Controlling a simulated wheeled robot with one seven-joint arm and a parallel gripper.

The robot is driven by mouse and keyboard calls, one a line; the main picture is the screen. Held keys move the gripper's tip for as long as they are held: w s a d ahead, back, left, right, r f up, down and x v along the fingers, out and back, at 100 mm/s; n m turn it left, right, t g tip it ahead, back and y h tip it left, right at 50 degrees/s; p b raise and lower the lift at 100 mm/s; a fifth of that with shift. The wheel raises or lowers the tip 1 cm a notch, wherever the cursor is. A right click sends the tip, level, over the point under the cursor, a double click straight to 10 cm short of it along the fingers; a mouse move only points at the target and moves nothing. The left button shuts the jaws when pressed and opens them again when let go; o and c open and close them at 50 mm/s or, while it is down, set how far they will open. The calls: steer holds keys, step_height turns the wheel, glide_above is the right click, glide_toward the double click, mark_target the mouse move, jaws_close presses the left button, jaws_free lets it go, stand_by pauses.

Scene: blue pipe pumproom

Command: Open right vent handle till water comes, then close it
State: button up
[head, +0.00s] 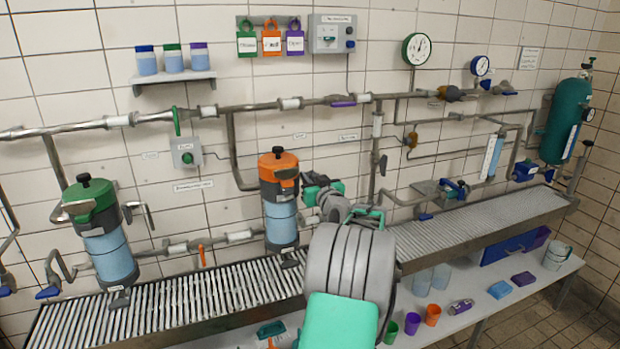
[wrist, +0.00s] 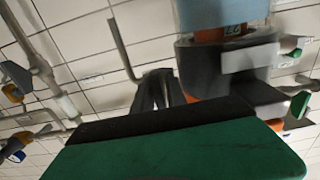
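The right filter housing (head: 279,200) has an orange lid with a black knob, a dark upper body and a light blue lower bowl. It stands upright at the middle of the head view. An orange-brown lever-like part (head: 287,174) shows on the lid's right side and may be the vent handle. My gripper (head: 318,190) is just right of this housing, at about lid height. The wrist view shows the housing close up (wrist: 222,14), with dark finger shapes (wrist: 160,90) beside it. I cannot tell whether they touch it, or how far apart the fingers are. No running water is visible.
A green-lidded filter housing (head: 103,235) stands at the left. Wall pipes (head: 245,108) run behind, with gauges and valves at the right. A grated trough (head: 200,300) runs below. Cups and sponges stand on the low shelf (head: 470,315). My arm covers part of the trough.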

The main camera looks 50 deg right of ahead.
jaws_close()
steer(key=shift+f+b, duration=0.2)
steer(key=shift+b, duration=0.45)
steer(key=n+b, duration=0.7)
steer(key=b, duration=0.9)
steer(key=shift+a+n+b, duration=0.1)
steer(key=shift+n+b, duration=0.25)
steer(key=shift+n, duration=0.05)
steer(key=shift+r, duration=0.1)
steer(key=shift+o, duration=1.9)
jaws_free()
